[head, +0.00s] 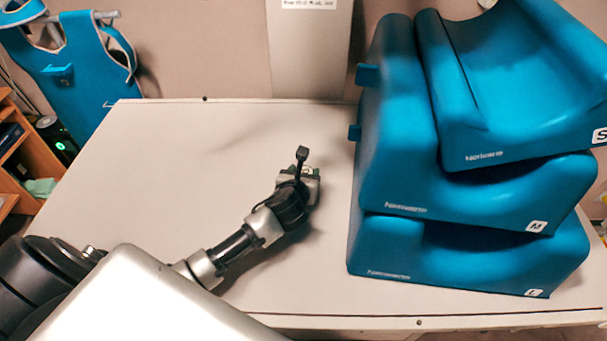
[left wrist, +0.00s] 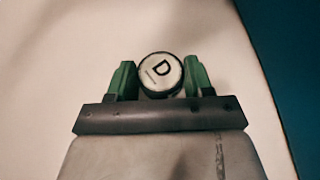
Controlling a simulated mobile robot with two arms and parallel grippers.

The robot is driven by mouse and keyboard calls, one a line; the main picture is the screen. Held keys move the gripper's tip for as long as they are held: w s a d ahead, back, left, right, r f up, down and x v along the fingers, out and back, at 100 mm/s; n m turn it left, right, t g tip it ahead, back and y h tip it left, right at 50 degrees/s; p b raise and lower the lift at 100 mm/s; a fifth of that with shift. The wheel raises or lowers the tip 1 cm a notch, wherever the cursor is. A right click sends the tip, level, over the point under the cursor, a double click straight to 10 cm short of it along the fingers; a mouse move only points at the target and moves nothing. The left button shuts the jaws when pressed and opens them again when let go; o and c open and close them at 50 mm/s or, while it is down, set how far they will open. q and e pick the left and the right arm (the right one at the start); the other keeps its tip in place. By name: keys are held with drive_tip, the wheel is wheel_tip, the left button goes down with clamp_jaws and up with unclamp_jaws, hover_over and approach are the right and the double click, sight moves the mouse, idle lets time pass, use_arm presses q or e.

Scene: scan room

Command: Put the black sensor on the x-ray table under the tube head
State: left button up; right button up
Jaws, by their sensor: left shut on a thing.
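My left gripper (left wrist: 160,84) is shut on a small round thing (left wrist: 160,72) with a dark rim and a white top marked D. I cannot tell whether this is the black sensor. In the head view, the left gripper (head: 303,172) is over the middle of a pale table (head: 190,150), left of blue foam blocks. No tube head is in view, and I cannot tell whether this is the x-ray table. My right gripper is not in view.
Three blue foam blocks (head: 420,240), marked S, M and L, are stacked on the table's right side. A blue apron (head: 75,75) hangs at the back left. A wooden shelf (head: 35,165) stands at the left. The table's left part is clear.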

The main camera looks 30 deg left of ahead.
use_arm(q)
drive_tip(key=shift+f, duration=0.1)
drive_tip(key=o, duration=1)
drive_tip(key=v, duration=1.2)
drive_tip(key=shift+a+r, duration=0.1)
drive_tip(key=shift+r, duration=0.15)
